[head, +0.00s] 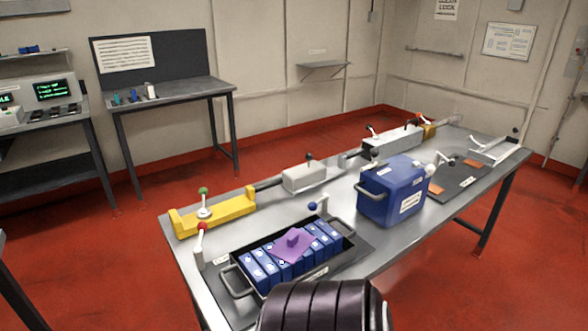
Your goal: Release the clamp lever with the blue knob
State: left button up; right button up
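A clamp lever with a blue knob (312,206) stands at the far right corner of a black tray (232,280) on the steel table. Its pale arm and post (324,202) rise beside the tray's rim. A second clamp lever with a red knob (202,226) stands at the tray's left side, its pale post below the knob. The tray holds several blue battery blocks (253,270), with a purple piece (291,245) lying on top. Neither of my grippers is in view.
A blue jug-like box (392,190) stands right of the blue-knob lever. A yellow fixture (215,213) with a green-knobbed lever and a grey block (308,178) with a dark knob stand behind the tray. A dark ribbed part of mine covers the bottom middle.

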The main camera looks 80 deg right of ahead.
aim_at(312, 205)
jog(key=z, duration=2.65)
jog(key=i+l+z, duration=0.25)
jog(key=z, duration=0.15)
jog(key=i+l+z, duration=0.15)
jog(key=z, duration=0.2)
jog(key=i, duration=0.1)
